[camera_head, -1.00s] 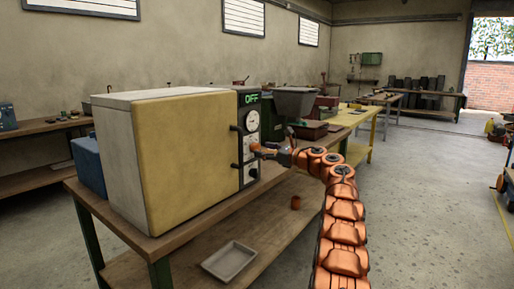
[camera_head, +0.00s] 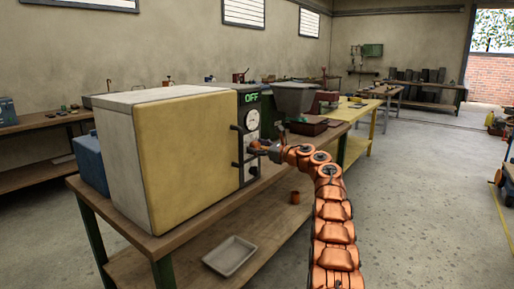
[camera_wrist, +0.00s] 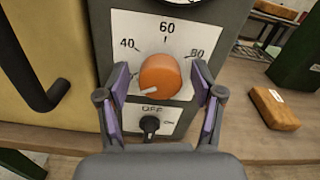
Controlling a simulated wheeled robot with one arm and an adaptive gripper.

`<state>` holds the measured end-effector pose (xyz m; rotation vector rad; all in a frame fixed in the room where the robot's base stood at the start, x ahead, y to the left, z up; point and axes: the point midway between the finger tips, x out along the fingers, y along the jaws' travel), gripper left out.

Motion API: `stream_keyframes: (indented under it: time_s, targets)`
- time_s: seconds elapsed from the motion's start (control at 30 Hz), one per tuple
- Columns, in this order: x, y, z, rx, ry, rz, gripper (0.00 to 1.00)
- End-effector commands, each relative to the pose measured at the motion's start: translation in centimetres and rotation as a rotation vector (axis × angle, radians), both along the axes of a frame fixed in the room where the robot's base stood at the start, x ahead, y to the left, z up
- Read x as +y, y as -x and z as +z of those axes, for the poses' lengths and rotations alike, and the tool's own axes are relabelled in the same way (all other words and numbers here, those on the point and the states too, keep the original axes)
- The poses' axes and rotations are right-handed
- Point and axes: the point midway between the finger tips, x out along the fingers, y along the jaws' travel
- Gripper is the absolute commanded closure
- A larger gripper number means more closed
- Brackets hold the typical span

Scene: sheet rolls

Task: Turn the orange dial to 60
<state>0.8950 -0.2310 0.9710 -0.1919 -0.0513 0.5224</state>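The orange dial (camera_wrist: 161,76) is on the white scale plate (camera_wrist: 124,26) of the oven's control panel in the wrist view. The scale reads 40, 60 and 80, with 60 at the top. The dial's pale pointer mark lies at its lower left, below the 40. My gripper (camera_wrist: 160,92) is open, with one purple-padded finger on each side of the dial and gaps to both.
A black OFF/ON switch (camera_wrist: 149,125) sits under the dial. The green display (camera_head: 251,98) reads OFF. A dark door handle (camera_wrist: 32,85) stands out left of the panel. A wooden block (camera_wrist: 274,108) lies on the bench to the right.

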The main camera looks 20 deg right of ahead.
Motion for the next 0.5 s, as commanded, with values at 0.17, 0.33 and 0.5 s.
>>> stream_keyframes:
  time_s: [0.17, 0.33, 0.5]
  targets:
    - [0.0, 0.0, 0.01, 0.0, 0.0, 0.0, 0.54]
    - [0.0, 0.0, 0.02, 0.0, 0.0, 0.0, 0.72]
    - [0.0, 0.0, 0.01, 0.0, 0.0, 0.0, 0.89]
